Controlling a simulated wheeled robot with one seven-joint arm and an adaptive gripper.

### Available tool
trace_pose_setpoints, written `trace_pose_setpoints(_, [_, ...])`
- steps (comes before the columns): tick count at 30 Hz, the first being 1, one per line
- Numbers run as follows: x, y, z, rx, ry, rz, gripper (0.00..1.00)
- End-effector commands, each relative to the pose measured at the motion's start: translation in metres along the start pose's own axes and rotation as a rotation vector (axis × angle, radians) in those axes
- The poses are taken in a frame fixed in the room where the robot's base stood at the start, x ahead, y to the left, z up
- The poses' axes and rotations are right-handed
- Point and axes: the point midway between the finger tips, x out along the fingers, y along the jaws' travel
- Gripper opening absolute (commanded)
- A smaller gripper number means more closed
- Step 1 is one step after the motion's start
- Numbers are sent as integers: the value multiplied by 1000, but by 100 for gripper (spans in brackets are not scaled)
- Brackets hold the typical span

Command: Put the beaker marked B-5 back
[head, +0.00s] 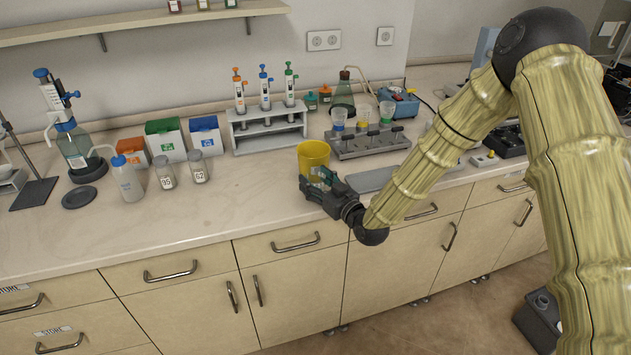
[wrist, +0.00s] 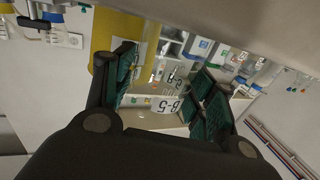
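In the head view my gripper (head: 324,184) is at the front of the bench, just in front of a yellow container (head: 313,153). The beaker is mostly hidden there by the fingers. The yellow container also shows beside the left finger in the wrist view (wrist: 112,32).
A grey stand (head: 366,143) with several small cups is behind and right of my gripper. A flat grey tray (head: 372,180) lies beside my gripper. A pipette rack (head: 268,135) stands behind. Two jars (head: 199,168) stand left. The bench between jars and yellow container is clear.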

Motion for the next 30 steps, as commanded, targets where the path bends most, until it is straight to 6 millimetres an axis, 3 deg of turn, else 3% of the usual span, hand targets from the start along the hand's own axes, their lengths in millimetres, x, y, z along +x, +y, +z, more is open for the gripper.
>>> trace_pose_setpoints(15, [-2, 0, -3, 0, 0, 0, 72])
trace_pose_setpoints(30, [-86, 0, -2, 1, 0, 0, 72])
